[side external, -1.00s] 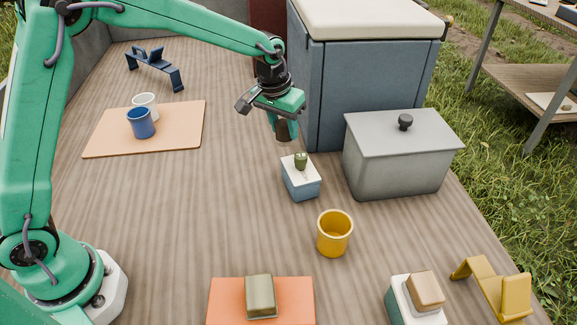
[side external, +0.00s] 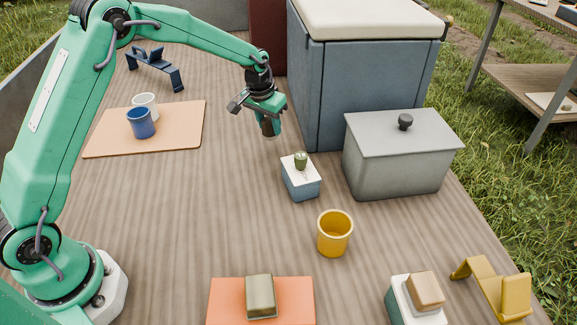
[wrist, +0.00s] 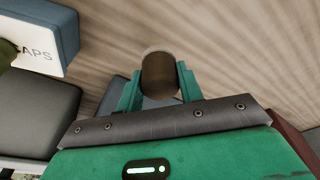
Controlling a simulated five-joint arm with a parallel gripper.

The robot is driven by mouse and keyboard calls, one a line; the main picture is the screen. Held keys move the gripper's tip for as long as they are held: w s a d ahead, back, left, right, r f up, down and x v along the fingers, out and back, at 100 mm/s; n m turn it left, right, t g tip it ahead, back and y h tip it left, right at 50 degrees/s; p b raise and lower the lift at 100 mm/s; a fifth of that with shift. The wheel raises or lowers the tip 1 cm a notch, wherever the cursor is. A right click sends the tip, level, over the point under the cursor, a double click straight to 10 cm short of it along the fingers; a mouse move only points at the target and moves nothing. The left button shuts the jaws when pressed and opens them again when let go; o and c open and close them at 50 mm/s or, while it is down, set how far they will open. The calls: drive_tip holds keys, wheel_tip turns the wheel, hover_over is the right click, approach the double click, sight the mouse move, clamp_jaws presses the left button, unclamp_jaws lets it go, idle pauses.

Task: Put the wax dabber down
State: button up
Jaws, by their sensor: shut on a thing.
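The wax dabber, a dark brown rounded piece (side external: 268,127), is held in my gripper (side external: 270,122). In the wrist view, the brown piece (wrist: 159,75) sits between the two green fingers of my gripper (wrist: 159,88), which are shut on it. In the side view it hangs over the wooden table top, left of the blue cabinet, and appears to be clear of the table. Its lower end points down. The far side of the piece is hidden by the fingers.
A small blue box with a white top (side external: 300,181) stands close by, at front right. A grey lidded box (side external: 400,160) and blue cabinet (side external: 330,95) bound the right. A yellow cup (side external: 334,238) is nearer. A tan board (side external: 180,130) holds two cups. Bare table lies between.

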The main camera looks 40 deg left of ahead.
sight(269, 135)
drive_tip(key=shift+w+a+f, duration=0.1)
drive_tip(key=shift+a, duration=0.1)
drive_tip(key=shift+s+x, duration=0.2)
drive_tip(key=shift+x, duration=0.8)
drive_tip(key=shift+s+x, duration=0.2)
drive_tip(key=shift+x, duration=0.75)
drive_tip(key=shift+f, duration=0.25)
drive_tip(key=o, duration=1)
drive_tip(key=shift+r, duration=0.1)
drive_tip(key=v, duration=1)
drive_tip(key=shift+r, duration=0.2)
drive_tip(key=shift+v, duration=0.9)
